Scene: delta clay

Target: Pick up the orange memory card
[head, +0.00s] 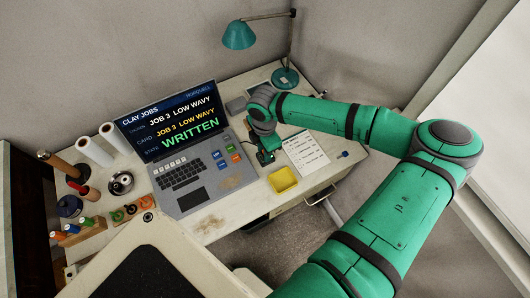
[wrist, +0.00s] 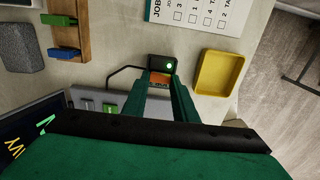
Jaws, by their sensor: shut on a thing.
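The orange memory card (wrist: 159,78) shows between my fingertips in the wrist view, at the front of a small dark card reader (wrist: 163,64) with a lit green light. My gripper (wrist: 160,88) is shut on the card. I cannot tell how far the card sits inside the reader. In the head view my gripper (head: 265,156) is low over the desk, just right of the laptop (head: 182,145), and the card is hidden there. The laptop screen reads "JOB 3 LOW WAVY" and "WRITTEN".
A yellow tray (wrist: 221,73) stands close beside the reader, with a printed job sheet (head: 305,152) behind. A wooden rack (wrist: 70,30) holds a green and a blue card. A black cable runs from the reader. A teal lamp (head: 240,35) stands at the back.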

